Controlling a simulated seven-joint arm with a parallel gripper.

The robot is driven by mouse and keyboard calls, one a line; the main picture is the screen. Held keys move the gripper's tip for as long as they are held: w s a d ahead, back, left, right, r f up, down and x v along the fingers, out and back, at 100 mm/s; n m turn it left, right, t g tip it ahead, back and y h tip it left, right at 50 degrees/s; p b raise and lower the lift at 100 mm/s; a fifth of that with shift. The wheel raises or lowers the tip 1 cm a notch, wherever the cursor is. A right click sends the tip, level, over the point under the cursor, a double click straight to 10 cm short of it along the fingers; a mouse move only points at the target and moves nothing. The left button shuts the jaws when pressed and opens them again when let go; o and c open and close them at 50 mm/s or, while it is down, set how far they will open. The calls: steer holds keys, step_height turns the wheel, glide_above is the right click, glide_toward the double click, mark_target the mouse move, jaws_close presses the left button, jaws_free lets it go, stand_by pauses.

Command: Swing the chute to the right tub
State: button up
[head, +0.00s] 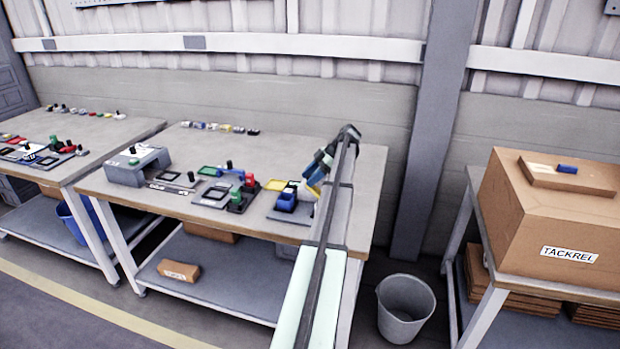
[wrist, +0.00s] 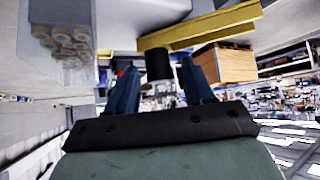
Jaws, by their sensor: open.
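My gripper (head: 319,168) is over the right part of the middle bench in the head view. In the wrist view its two blue fingers (wrist: 159,72) are apart, with nothing clamped between them. A black round knob (wrist: 157,64) shows between the fingertips, against a yellow bar (wrist: 200,28) that looks like the chute. I cannot tell whether the fingers touch the knob. In the head view a blue tub (head: 286,203) stands left of my gripper, and a yellow part (head: 276,185) lies behind it. My arm and gripper hide much of this spot, and I cannot make out the right tub.
A grey block with round tan ends (wrist: 66,42) is at the upper left of the wrist view. On the bench (head: 240,262), a red-and-green knobbed fixture (head: 243,195) and a grey housing (head: 137,165) stand farther left. A bucket (head: 404,308) is on the floor at right.

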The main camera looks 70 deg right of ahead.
steer(key=v, duration=0.7)
